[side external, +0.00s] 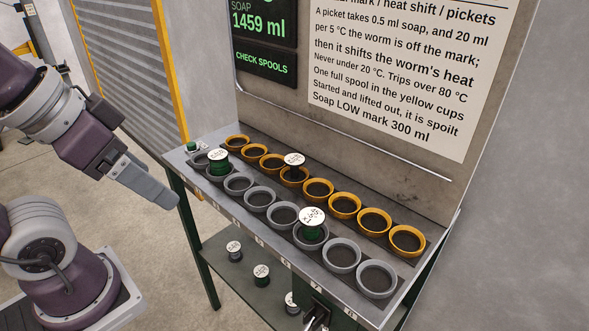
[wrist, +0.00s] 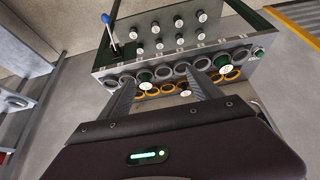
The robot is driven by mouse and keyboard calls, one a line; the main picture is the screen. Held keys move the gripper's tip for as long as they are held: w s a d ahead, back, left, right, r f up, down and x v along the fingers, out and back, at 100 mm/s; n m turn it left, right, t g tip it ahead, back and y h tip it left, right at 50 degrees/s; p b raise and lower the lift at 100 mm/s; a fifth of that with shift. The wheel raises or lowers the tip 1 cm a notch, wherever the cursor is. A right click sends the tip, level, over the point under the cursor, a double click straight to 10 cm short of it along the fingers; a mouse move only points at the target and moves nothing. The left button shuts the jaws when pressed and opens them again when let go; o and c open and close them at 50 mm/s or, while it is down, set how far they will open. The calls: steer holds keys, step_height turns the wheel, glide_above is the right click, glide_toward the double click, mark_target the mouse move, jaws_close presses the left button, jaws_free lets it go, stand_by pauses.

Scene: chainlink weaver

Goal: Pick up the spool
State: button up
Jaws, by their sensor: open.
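Several spools with white printed tops are in view. A green spool (side external: 218,163) sits in a grey cup at the bench's left end. Another green spool (side external: 312,228) sits in a grey cup nearer the right. A dark spool (side external: 294,170) sits in a yellow cup. In the wrist view, one green spool (wrist: 145,77) and the dark spool (wrist: 185,92) show in the cup rows, and another green spool (wrist: 258,53) is at the right. My gripper (side external: 174,202) is left of the bench, apart from every spool; in the wrist view its fingers (wrist: 163,78) are spread and empty.
The bench (side external: 360,305) has a row of grey cups in front of a row of yellow cups (side external: 374,221), mostly empty. More spools (side external: 262,275) stand on the lower shelf. A panel with a sign (side external: 400,70) rises behind. A blue-knobbed lever (wrist: 106,22) shows in the wrist view.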

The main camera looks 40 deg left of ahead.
steer(key=w+r+m+g, duration=0.1)
steer(key=w+r+m, duration=0.3)
steer(key=w, duration=0.5)
steer(key=m+g, duration=0.4)
steer(key=m, duration=0.9)
glide_above(295, 159)
steer(key=s, duration=0.1)
step_height(295, 159, down, 15)
steer(key=shift+s+r, duration=0.1)
steer(key=shift+m+g, duration=0.3)
steer(key=shift+m, duration=0.2)
steer(key=f, duration=0.5)
steer(key=w+f, duration=0.1)
steer(key=f, duration=0.2)
steer(key=shift+f, duration=0.65)
jaws_close()
